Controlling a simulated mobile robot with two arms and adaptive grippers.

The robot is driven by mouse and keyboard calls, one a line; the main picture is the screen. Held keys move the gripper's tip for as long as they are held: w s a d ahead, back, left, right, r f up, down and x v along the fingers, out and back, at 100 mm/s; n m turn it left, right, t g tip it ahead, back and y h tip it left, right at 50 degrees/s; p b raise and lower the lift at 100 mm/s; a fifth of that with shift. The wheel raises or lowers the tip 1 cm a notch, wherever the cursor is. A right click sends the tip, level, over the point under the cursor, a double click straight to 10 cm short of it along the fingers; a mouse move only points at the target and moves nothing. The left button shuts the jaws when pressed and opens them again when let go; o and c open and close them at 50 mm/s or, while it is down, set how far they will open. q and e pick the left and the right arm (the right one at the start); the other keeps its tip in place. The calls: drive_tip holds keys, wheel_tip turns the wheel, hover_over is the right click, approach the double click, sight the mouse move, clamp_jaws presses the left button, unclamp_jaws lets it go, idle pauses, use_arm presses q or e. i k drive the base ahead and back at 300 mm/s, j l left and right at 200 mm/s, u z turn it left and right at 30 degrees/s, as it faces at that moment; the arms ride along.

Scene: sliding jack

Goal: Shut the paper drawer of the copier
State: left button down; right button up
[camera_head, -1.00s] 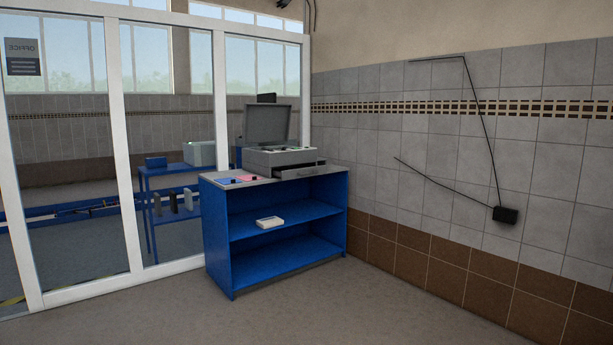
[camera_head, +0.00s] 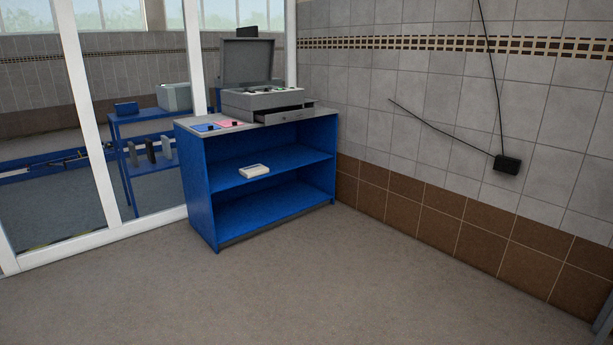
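The grey copier (camera_head: 262,100) stands on the top of a blue cabinet, with its lid (camera_head: 248,62) raised. Its paper drawer (camera_head: 285,115) sticks out at the front right, above the cabinet top's front edge, so it stands open. Neither of my grippers shows in the head view. The copier is some distance ahead of me across the floor.
The blue cabinet (camera_head: 199,181) has open shelves, with a white tray (camera_head: 254,170) on the middle one. Blue and pink pads (camera_head: 207,127) lie left of the copier. A glass partition is at left, a tiled wall (camera_head: 420,110) at right. The floor (camera_head: 300,270) ahead is clear.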

sight(270, 117)
drive_tip(key=i, duration=2.85)
drive_tip(key=i+z, duration=0.1)
drive_tip(key=i, duration=0.4)
drive_tip(key=i+j+z, duration=0.1)
drive_tip(key=i, duration=0.45)
drive_tip(key=i+j+z, duration=0.1)
drive_tip(key=i, duration=0.4)
drive_tip(key=i+j+z, duration=0.1)
drive_tip(key=i, duration=0.4)
drive_tip(key=j, duration=0.1)
